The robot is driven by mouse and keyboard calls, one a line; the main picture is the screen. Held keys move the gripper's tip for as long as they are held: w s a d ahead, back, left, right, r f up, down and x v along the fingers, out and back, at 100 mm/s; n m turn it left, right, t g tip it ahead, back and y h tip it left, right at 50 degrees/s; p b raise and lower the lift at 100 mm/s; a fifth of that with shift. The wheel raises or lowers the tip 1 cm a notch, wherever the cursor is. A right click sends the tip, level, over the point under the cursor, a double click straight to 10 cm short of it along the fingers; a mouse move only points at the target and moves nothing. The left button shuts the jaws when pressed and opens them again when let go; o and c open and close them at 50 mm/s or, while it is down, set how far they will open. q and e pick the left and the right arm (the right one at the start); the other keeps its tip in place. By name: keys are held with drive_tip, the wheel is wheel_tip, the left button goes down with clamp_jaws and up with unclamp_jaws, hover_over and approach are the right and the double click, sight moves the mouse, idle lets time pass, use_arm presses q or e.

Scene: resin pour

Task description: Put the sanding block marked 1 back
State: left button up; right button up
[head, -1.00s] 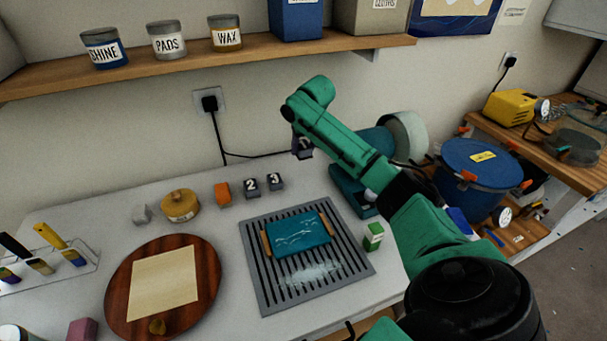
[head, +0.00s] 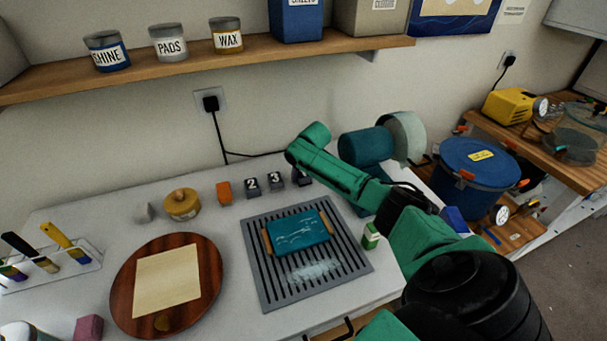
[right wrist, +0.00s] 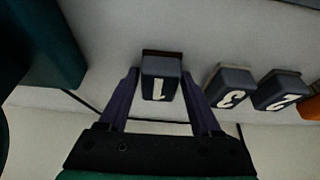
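The sanding block marked 1 (right wrist: 160,84) is dark, with a white 1 and a reddish edge. It sits between the fingers of my right gripper (right wrist: 160,76), which appear closed on its two sides. In the head view this block (head: 302,179) is low at the table, just right of the block marked 3 (head: 276,180). The block marked 2 (head: 253,186) stands left of 3. Both also show in the right wrist view, 3 (right wrist: 232,88) and 2 (right wrist: 281,91). Whether block 1 touches the table is unclear. My left gripper is not in view.
An orange block (head: 224,192) and a yellow round container (head: 182,204) stand left of the numbered blocks. A slotted grey tray (head: 262,290) bearing a teal piece (head: 299,232) lies in front. A teal machine (head: 364,147) stands close behind my right arm.

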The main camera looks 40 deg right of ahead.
drive_tip(key=shift+o, duration=0.6)
drive_tip(key=shift+r, duration=0.2)
drive_tip(key=v, duration=1.2)
drive_tip(key=shift+b, duration=0.45)
drive_tip(key=shift+w, duration=0.1)
